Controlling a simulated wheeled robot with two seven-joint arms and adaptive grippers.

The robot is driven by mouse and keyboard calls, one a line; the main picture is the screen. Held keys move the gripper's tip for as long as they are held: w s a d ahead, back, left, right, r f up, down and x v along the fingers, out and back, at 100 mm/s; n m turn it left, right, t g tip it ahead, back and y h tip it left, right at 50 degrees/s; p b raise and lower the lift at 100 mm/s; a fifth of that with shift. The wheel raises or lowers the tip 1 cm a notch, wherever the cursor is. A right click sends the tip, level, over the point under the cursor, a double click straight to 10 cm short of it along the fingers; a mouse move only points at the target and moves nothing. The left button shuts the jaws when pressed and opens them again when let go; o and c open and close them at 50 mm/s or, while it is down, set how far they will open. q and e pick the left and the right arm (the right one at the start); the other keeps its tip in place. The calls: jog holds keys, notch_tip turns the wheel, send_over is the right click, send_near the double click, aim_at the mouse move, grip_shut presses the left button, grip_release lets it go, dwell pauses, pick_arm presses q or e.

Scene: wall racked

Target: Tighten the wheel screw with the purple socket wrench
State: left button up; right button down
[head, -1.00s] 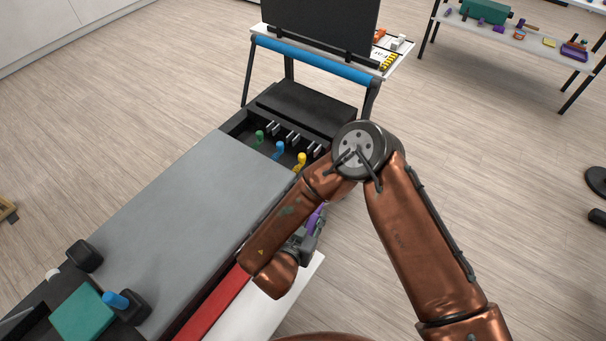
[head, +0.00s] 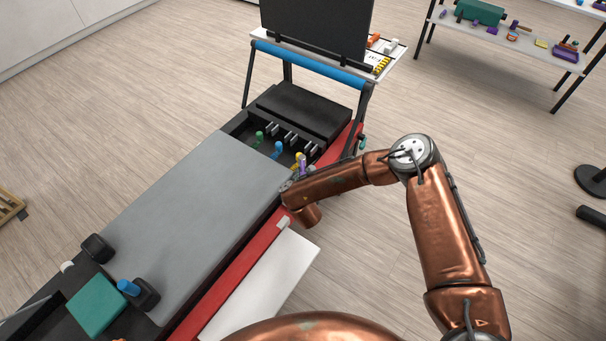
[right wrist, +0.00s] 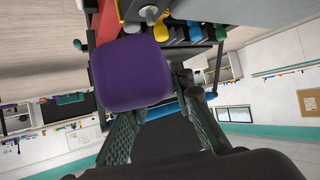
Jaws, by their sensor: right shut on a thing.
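My right gripper (head: 290,186) is at the end of the copper arm, above the right edge of the grey padded carriage and beside the red rail. It is shut on the purple socket wrench (head: 303,164), which stands up from the fingers near the yellow knob. In the right wrist view the wrench (right wrist: 130,73) shows as a large rounded purple block between the gripper fingers (right wrist: 155,100). Its socket end is hidden. I cannot pick out the wheel screw for certain. My left gripper is not in view.
The exercise bench has a grey carriage (head: 190,215), a red rail (head: 225,280) and green, blue and yellow knobs (head: 278,149) by its springs. A white board (head: 268,285) lies beside the rail. A shelf (head: 520,42) stands far right.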

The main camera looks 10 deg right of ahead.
pick_arm(q)
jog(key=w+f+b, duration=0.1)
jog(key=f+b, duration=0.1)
jog(key=b, duration=0.1)
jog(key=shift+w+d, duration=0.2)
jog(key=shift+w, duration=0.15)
pick_arm(e)
notch_tip(320, 180, down, 5)
jog(key=shift+w, duration=0.1)
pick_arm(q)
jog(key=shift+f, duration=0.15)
pick_arm(e)
jog(key=shift+f, duration=0.35)
pick_arm(q)
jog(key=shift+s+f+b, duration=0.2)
jog(key=shift+b, duration=0.25)
pick_arm(e)
jog(key=shift+f, duration=0.35)
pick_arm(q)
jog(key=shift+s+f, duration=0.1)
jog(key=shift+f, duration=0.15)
pick_arm(e)
jog(key=shift+f, duration=0.35)
pick_arm(q)
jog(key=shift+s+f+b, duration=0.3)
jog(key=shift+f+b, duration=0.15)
jog(key=shift+b, duration=0.25)
pick_arm(e)
jog(key=shift+f, duration=0.7)
jog(key=shift+f, duration=0.1)
